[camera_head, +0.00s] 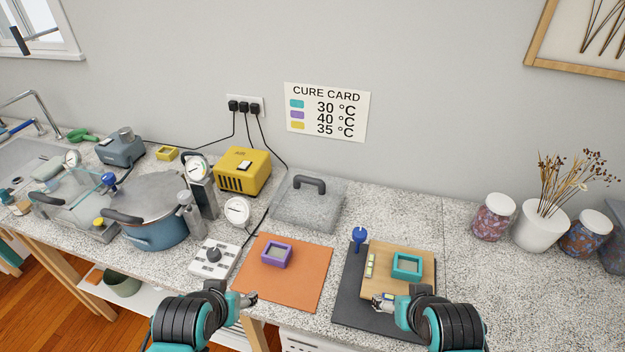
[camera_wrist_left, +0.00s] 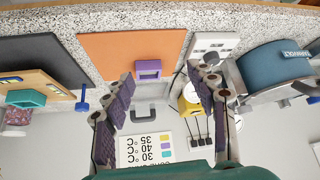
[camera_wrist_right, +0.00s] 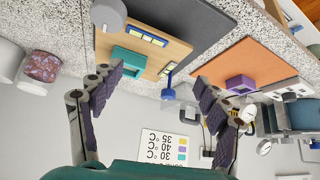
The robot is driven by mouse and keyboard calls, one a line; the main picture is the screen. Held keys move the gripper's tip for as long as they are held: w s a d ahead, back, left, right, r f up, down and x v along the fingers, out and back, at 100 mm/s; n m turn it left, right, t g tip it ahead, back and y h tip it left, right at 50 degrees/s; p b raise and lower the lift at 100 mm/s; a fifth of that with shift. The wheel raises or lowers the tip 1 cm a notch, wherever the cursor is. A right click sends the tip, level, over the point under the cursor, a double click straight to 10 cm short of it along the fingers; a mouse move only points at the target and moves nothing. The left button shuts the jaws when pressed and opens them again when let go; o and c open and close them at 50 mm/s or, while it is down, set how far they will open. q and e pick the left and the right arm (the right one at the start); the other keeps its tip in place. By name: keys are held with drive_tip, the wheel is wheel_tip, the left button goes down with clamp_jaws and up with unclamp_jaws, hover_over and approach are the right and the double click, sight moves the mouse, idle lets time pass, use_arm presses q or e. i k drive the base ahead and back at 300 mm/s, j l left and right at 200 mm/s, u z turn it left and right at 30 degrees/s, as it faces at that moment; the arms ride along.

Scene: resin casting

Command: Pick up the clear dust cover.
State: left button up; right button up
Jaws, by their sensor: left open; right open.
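The clear dust cover (camera_head: 309,212) is a see-through box with a dark arched handle (camera_head: 309,182) on top. It stands on the speckled counter near the wall, behind the orange mat. Its handle also shows in the left wrist view (camera_wrist_left: 150,111), and part of the cover shows in the right wrist view (camera_wrist_right: 184,96). My left gripper (camera_head: 251,298) is open and empty at the counter's front, near the orange mat and apart from the cover. My right gripper (camera_head: 381,302) is open and empty over the front of the dark mat, also apart from the cover.
The orange mat (camera_head: 300,292) holds a purple mold (camera_head: 277,254). The dark mat (camera_head: 345,290) holds a wooden board with a teal mold (camera_head: 407,265). A yellow box (camera_head: 242,172), gauges and a blue pot (camera_head: 155,232) stand left. Jars and a white vase (camera_head: 540,232) stand right.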

sight(311, 201)
drive_tip(key=j+z, duration=0.15)
drive_tip(key=j, duration=0.3)
drive_tip(key=k+j+z, duration=0.15)
drive_tip(key=j, duration=0.25)
drive_tip(key=j+z, duration=0.1)
drive_tip(key=j, duration=0.35)
drive_tip(key=k+j+z, duration=0.15)
drive_tip(key=j, duration=0.25)
drive_tip(key=i+l+z, duration=0.1)
drive_tip(key=z, duration=0.35)
drive_tip(key=i+l+z, duration=0.1)
drive_tip(key=z, duration=0.3)
drive_tip(key=i+z, duration=0.15)
drive_tip(key=z, duration=0.3)
drive_tip(key=i, duration=0.15)
